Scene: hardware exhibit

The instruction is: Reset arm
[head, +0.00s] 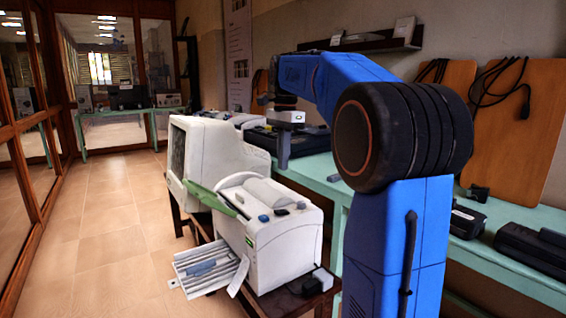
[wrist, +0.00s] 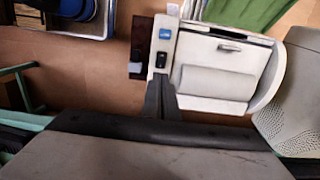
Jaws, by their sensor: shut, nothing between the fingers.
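My gripper (head: 284,164) hangs from the end of my blue arm, with its narrow grey fingers pointing down and pressed together. It is empty and appears in front of the green table's edge, right of the white monitor. In the wrist view, the dark grey fingers (wrist: 160,82) are closed, with the white printer-like machine (wrist: 212,55) beyond them. Its strip with a blue and a black button shows just past the fingertips. No contact with the machine shows in the head view.
The white machine (head: 285,240) stands on a brown table beside the white monitor (head: 212,150). The green table (head: 325,172) along the wall holds several dark devices. Brown boards (head: 525,130) with cables lean behind my arm. The tiled floor at left is clear.

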